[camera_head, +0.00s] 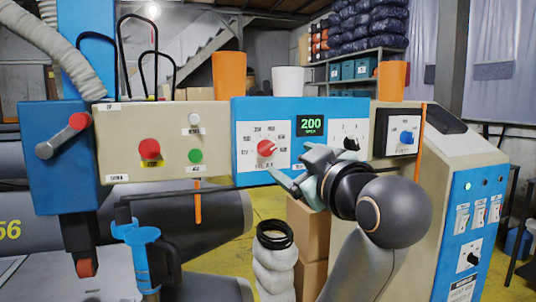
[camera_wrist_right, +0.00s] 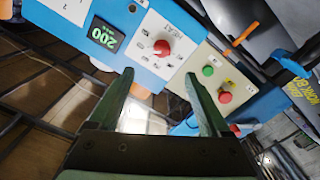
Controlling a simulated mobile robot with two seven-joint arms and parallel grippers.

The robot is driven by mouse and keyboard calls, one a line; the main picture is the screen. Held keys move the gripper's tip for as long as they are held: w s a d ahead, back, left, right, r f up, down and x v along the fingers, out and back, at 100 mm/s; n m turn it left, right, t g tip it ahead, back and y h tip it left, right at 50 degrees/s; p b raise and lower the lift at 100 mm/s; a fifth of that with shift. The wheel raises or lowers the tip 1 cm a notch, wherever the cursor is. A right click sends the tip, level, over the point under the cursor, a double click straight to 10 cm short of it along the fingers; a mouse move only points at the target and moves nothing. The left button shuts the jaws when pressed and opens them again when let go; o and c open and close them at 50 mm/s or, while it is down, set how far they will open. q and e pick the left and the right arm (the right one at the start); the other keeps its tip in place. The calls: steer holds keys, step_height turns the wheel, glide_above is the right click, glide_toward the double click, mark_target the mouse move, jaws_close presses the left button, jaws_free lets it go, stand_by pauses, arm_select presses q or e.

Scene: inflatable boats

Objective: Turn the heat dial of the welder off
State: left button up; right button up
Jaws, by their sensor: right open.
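The welder's blue panel (camera_head: 240,185) carries a red dial (camera_head: 266,148) on a white scale plate, left of a green display reading 200. The dial (camera_wrist_right: 162,47) also shows in the right wrist view, beyond the gap between my fingers. My right gripper (camera_head: 284,180) is open and empty, below and right of the dial in the head view and apart from it. In the right wrist view the two fingers (camera_wrist_right: 158,82) are spread. My left gripper is not in view.
A black knob (camera_head: 351,144) sits right of the display. A beige panel at left has a red button (camera_head: 149,149) and a green button (camera_head: 195,156). A blue knob (camera_head: 406,137) is at right. Orange and white cups stand on top. A thin dark bar runs below the panels.

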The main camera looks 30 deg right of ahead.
mark_target(271, 149)
steer(key=x, duration=1.1)
jaws_close()
stand_by(0.4)
